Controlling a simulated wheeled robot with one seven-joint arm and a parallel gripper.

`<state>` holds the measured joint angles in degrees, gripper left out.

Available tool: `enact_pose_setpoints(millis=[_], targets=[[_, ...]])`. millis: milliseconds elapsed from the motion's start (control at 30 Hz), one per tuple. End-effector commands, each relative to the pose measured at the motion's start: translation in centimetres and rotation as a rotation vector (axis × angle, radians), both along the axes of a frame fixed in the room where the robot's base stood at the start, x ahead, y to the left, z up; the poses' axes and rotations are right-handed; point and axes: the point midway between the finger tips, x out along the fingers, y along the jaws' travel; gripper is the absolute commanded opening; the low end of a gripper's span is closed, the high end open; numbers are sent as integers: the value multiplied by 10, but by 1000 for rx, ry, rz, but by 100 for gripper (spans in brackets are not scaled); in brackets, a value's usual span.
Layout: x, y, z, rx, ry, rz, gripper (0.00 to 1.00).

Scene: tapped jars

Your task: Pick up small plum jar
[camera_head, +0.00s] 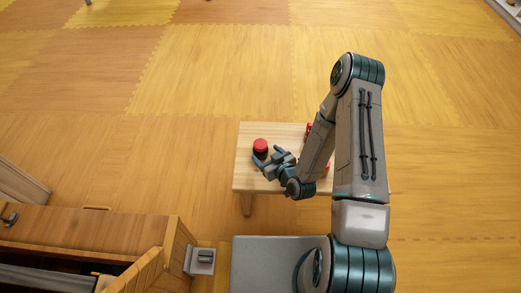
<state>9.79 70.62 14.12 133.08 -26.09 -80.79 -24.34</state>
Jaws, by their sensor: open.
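A small jar with a red lid (260,145) and a dark lower body stands upright on the left part of a light wooden table. It may be the small plum jar, but I cannot read any label. My gripper (268,156) is open, just below and to the right of this jar in the picture. Its two fingers point toward the jar, and its lower side is partly covered by them. I cannot tell whether they touch it. A second red thing (309,129) shows beside my arm, mostly hidden.
The small wooden table (246,178) has bare room at its left and back edges. My arm covers much of its right side. A wooden cabinet (90,231) with an open front stands at the lower left. The wooden floor beyond the table is clear.

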Motion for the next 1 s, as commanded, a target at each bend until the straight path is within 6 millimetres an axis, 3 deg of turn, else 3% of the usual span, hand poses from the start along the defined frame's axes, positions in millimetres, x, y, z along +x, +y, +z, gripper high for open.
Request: enact_pose_setpoints(millis=[333, 667, 867, 1000], targets=[[39, 21, -10, 1, -2, 1, 73], [45, 25, -12, -1, 1, 0, 73], [45, 25, -12, -1, 1, 0, 19], [44, 24, -13, -2, 3, 0, 17]])
